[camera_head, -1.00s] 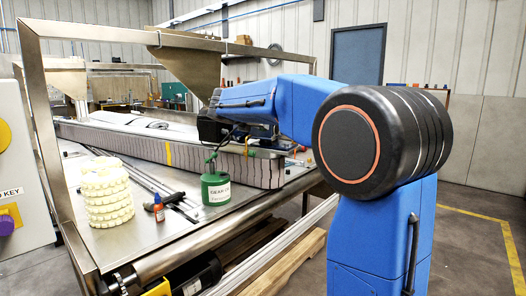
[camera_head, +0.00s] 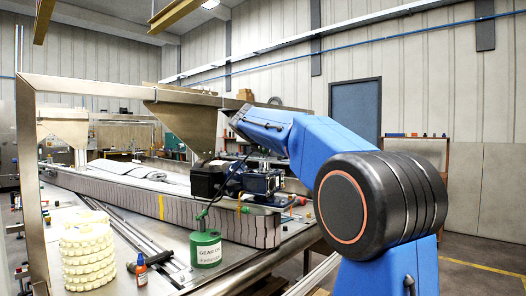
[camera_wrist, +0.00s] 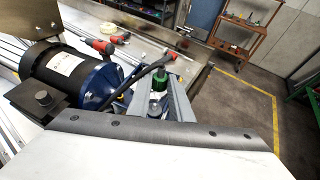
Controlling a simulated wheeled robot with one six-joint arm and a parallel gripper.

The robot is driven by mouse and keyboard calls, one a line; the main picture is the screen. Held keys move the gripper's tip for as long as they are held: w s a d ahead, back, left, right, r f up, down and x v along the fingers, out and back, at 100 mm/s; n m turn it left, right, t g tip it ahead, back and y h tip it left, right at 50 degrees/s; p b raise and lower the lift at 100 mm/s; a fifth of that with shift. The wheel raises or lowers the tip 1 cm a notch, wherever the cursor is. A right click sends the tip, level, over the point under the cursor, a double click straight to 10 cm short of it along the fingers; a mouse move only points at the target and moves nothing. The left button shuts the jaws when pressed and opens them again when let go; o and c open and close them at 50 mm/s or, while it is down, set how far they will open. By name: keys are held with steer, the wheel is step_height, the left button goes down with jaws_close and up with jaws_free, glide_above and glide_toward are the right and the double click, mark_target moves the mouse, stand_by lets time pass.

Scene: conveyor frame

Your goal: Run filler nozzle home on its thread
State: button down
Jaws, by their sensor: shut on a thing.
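In the wrist view my gripper (camera_wrist: 159,82) points away over the blue gearbox (camera_wrist: 104,82), beside a black motor (camera_wrist: 62,68). Its two grey fingers are closed around a small green-collared piece, which looks like the filler nozzle (camera_wrist: 158,78). A dark hose or lever passes close to the fingers. The nozzle's thread and its seat are hidden, so I cannot tell how deep it sits. In the head view the gearbox (camera_head: 262,182) and motor (camera_head: 207,180) stand on the conveyor, below my forearm.
Red-handled tools (camera_wrist: 100,46) lie beyond the gearbox. A steel frame (camera_head: 28,170) spans the conveyor.

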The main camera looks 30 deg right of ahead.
steer(key=shift+f, duration=2.25)
steer(key=shift+f, duration=1.15)
steer(key=m+g+h, duration=0.1)
steer(key=m+g, duration=0.2)
steer(key=w+m+g+h, duration=0.1)
steer(key=m+g+h, duration=0.1)
steer(key=m+g, duration=0.1)
steer(key=w+a+m+g+h, duration=0.1)
steer(key=m+g+h, duration=0.1)
steer(key=m+g, duration=0.1)
steer(key=shift+w+f+g, duration=0.15)
steer(key=shift+g, duration=0.25)
steer(key=m+g, duration=0.4)
steer(key=g, duration=0.1)
steer(key=shift+w+d+m+y, duration=0.1)
steer(key=shift+w+m+y, duration=0.2)
steer(key=shift+m+y, duration=0.1)
steer(key=c, duration=1.8)
jaws_free()
steer(key=shift+o, duration=0.2)
